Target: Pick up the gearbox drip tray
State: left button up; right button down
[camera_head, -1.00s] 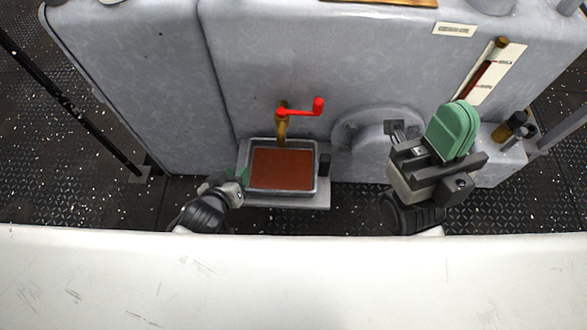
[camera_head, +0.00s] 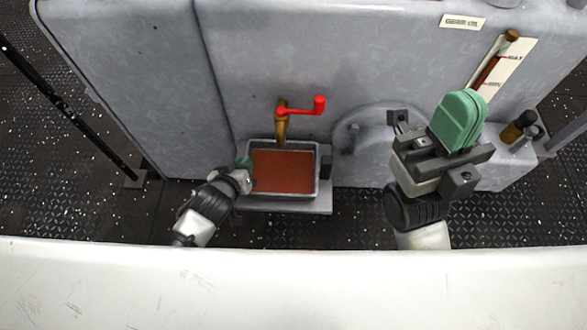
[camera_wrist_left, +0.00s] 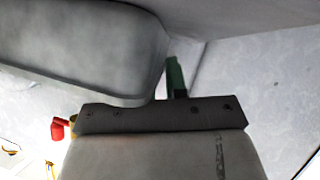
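The drip tray (camera_head: 318,172) is a grey rectangular pan holding red-brown liquid, below a brass tap (camera_head: 282,128) with a red handle. It sits on a grey ledge (camera_head: 290,205). My left gripper (camera_head: 244,168) is at the tray's left wall, with a green finger showing by the rim. In the left wrist view the tray's grey outer side (camera_wrist_left: 80,50) fills the upper left, close beside a narrow green finger (camera_wrist_left: 176,76). Whether the fingers grip the rim is hidden. My right gripper (camera_head: 459,120) is right of the tray, apart from it, its green fingers together and empty.
A grey gearbox housing (camera_head: 290,60) rises behind the tray, with a round bulge (camera_head: 375,125) to its right. A black pole (camera_head: 70,108) stands left. A white surface (camera_head: 290,285) crosses the foreground.

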pick_arm(q)
grip_shut()
jog(key=shift+r+p, duration=0.25)
jog(key=shift+p, duration=0.05)
